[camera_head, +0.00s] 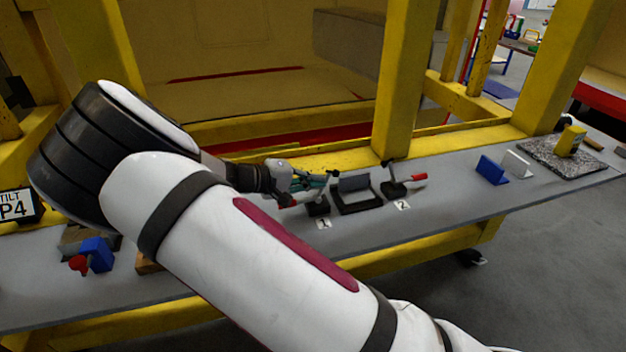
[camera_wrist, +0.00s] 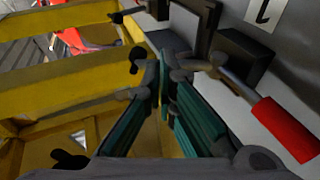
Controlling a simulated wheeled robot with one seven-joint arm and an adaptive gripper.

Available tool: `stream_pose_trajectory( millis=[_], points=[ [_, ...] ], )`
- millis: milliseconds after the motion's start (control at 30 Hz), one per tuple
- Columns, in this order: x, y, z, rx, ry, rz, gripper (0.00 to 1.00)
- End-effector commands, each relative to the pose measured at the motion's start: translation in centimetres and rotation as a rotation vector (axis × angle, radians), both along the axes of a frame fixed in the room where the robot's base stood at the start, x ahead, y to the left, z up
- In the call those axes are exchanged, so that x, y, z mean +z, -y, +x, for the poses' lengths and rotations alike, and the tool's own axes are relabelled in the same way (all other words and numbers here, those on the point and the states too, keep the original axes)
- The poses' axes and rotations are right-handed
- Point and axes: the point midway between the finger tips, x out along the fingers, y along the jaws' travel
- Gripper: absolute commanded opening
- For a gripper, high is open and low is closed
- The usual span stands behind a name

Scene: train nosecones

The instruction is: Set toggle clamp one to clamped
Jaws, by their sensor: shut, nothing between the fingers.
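Toggle clamp one has a dark base (camera_head: 317,206) beside a tag marked 1 (camera_head: 323,223). Its red handle (camera_head: 288,201) points left, low over the bench. In the wrist view its red handle (camera_wrist: 285,128) lies at the right, joined by a grey lever to the dark base (camera_wrist: 240,62). A black tip (camera_wrist: 137,56) shows left of the fingers; the bar between is partly hidden. My gripper (camera_head: 326,182) is just above and behind clamp one. In the wrist view its teal fingers (camera_wrist: 163,72) are shut and empty, overlapping the clamp's arm; contact cannot be told.
A dark bracket (camera_head: 358,190) stands between clamp one and clamp two (camera_head: 394,188), whose red handle points right. A yellow post (camera_head: 400,80) rises behind. Blue (camera_head: 491,170) and white (camera_head: 516,164) blocks sit farther right. The bench (camera_head: 450,190) between is clear.

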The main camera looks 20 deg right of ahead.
Motion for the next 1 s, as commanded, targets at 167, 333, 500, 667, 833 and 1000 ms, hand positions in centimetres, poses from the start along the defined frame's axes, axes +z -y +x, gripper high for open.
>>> stream_pose_trajectory(
  millis=[167, 333, 500, 667, 833, 1000],
  points=[
    [0.1, 0.1, 0.0, -0.001, 0.0, 0.018, 0.0],
    [0.1, 0.2, -0.1, -0.001, 0.001, 0.055, 0.0],
    [0.1, 0.4, 0.0, -0.002, 0.001, 0.079, 0.0],
    [0.1, 0.6, -0.1, -0.003, -0.001, 0.104, 0.0],
    [0.2, 0.8, -0.1, -0.004, -0.001, 0.146, 0.0],
    [0.3, 1.4, -0.2, -0.007, 0.001, 0.227, 0.0]
  ],
)
